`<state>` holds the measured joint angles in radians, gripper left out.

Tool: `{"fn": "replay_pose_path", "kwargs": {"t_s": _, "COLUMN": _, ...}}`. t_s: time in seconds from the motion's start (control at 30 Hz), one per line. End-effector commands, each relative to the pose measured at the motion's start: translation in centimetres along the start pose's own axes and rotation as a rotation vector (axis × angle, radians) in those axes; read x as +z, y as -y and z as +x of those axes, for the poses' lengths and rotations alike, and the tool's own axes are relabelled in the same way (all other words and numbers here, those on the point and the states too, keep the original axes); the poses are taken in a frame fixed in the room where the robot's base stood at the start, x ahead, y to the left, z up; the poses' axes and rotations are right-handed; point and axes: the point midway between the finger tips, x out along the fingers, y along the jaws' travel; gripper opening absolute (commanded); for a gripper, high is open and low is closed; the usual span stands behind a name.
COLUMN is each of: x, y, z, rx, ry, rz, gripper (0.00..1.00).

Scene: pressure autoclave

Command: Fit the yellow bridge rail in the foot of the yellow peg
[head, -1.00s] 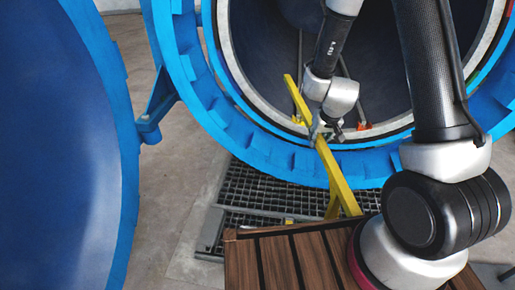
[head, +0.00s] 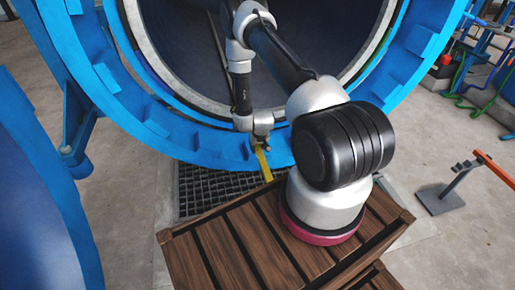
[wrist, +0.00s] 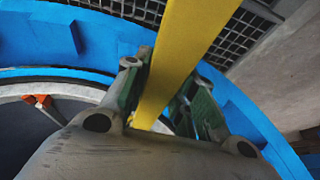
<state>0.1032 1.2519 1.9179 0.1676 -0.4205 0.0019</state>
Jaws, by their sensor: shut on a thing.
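The yellow bridge rail (head: 264,165) shows as a short piece below my gripper (head: 261,140), in front of the blue autoclave rim. Much of the rail is hidden by my arm in the head view. I cannot make out the yellow peg or its foot in either view.
The autoclave's blue ring (head: 190,143) surrounds its dark opening. A metal grating (head: 205,190) lies below it. Dark wooden slats (head: 215,245) fill the lower middle. The blue door (head: 35,200) stands at left. A post with an orange bar (head: 495,168) stands at right on open floor.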

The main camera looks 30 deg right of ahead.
Motion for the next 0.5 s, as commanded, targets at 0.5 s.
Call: {"fn": "replay_pose_path", "kwargs": {"t_s": 0.5, "x": 0.54, "y": -0.43, "z": 0.90, "rx": -0.006, "ry": -0.001, "rz": 0.010, "gripper": 0.00}}
